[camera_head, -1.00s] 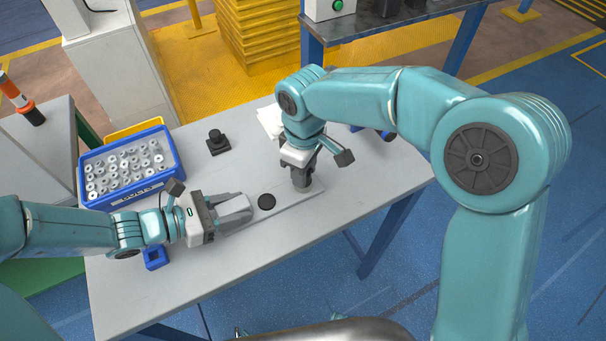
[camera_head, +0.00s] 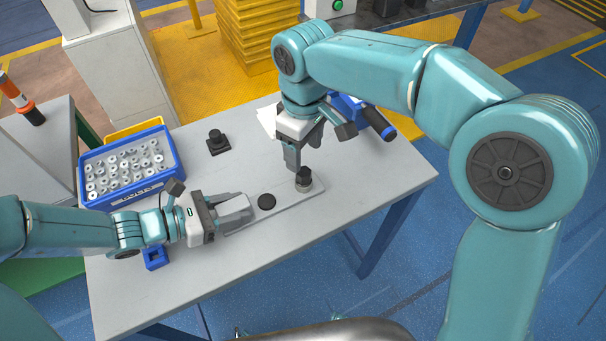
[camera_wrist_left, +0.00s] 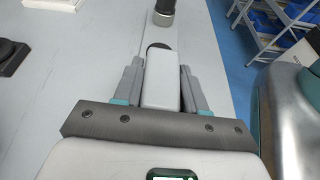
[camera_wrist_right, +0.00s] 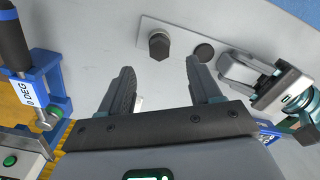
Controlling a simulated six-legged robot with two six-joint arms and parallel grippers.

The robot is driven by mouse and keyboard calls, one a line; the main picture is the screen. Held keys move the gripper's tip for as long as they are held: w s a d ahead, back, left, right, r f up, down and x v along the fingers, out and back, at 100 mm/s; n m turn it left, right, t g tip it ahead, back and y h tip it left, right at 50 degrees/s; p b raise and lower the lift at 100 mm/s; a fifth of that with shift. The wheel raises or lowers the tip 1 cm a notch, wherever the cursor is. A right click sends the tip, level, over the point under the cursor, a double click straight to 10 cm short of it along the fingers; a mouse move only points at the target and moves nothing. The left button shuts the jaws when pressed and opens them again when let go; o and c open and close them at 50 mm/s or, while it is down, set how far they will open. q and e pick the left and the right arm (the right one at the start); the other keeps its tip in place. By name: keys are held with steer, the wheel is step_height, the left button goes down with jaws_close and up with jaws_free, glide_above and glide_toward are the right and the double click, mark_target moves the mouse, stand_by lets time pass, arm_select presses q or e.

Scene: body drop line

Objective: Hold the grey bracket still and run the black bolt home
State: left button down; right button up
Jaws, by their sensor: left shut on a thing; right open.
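The grey bracket (camera_head: 285,200) lies flat on the table as a long plate. My left gripper (camera_head: 236,208) is shut on its near end, a pale block (camera_wrist_left: 161,80) between the fingers in the left wrist view. The black bolt (camera_head: 304,175) stands upright at the plate's far end, in a grey collar; it also shows in the right wrist view (camera_wrist_right: 159,44). How deep it sits is hidden. A black disc (camera_head: 267,201) lies on the plate between the bolt and my left gripper. My right gripper (camera_head: 303,152) is open and empty, above and behind the bolt, apart from it.
A blue bin (camera_head: 88,166) of several pale round parts stands at the left. A black square-based piece (camera_head: 217,142) sits behind the bracket. A blue tool with a black handle (camera_head: 379,123) is at the table's right rear. The table's front is clear.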

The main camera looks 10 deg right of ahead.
mark_target(304, 172)
arm_select(q)
steer(key=shift+f, duration=0.15)
arm_select(e)
step_height(304, 172, up, 5)
steer(key=shift+f, duration=0.2)
arm_select(q)
steer(key=c, duration=0.6)
jaws_free()
steer(key=shift+o, duration=0.2)
steer(key=shift+a, duration=0.1)
steer(key=v, duration=1.2)
steer(key=shift+w, duration=0.1)
